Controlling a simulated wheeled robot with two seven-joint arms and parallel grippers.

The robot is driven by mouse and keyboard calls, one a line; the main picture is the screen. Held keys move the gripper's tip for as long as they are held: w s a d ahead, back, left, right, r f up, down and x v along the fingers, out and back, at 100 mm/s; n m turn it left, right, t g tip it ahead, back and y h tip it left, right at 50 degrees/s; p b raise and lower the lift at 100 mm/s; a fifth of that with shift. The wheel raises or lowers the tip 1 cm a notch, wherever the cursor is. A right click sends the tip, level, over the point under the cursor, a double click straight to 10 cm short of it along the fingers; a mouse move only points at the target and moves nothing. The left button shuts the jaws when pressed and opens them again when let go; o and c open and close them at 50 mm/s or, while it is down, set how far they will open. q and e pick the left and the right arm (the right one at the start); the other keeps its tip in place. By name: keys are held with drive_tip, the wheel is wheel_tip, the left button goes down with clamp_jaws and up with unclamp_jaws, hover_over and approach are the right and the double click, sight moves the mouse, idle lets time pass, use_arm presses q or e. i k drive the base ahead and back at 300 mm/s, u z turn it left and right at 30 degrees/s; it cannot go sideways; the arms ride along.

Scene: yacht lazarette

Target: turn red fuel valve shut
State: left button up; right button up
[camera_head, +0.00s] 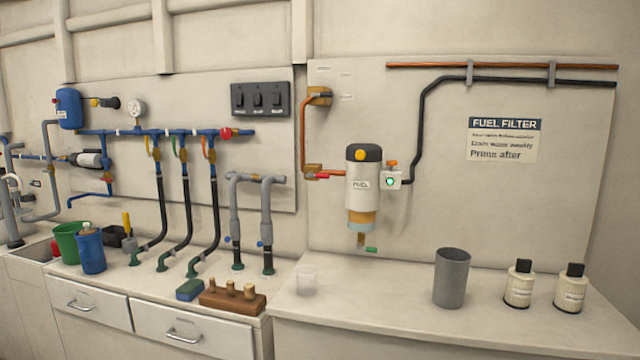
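The red fuel valve (323,176) is a small red handle on the copper fuel line, just left of the white fuel filter (361,185) with its black cap and yellow knob. The handle appears to lie roughly level, along the short pipe into the filter. Its fine shape is too small to tell. Neither of my grippers is in view, and nothing covers the valve.
A green drain tap (371,249) hangs below the filter. Another red knob (226,133) is on the blue pipes.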

sight(318, 175)
drive_tip(key=k, duration=0.3)
drive_tip(key=z, duration=0.15)
drive_tip(key=i, duration=1.3)
drive_tip(key=u, duration=0.75)
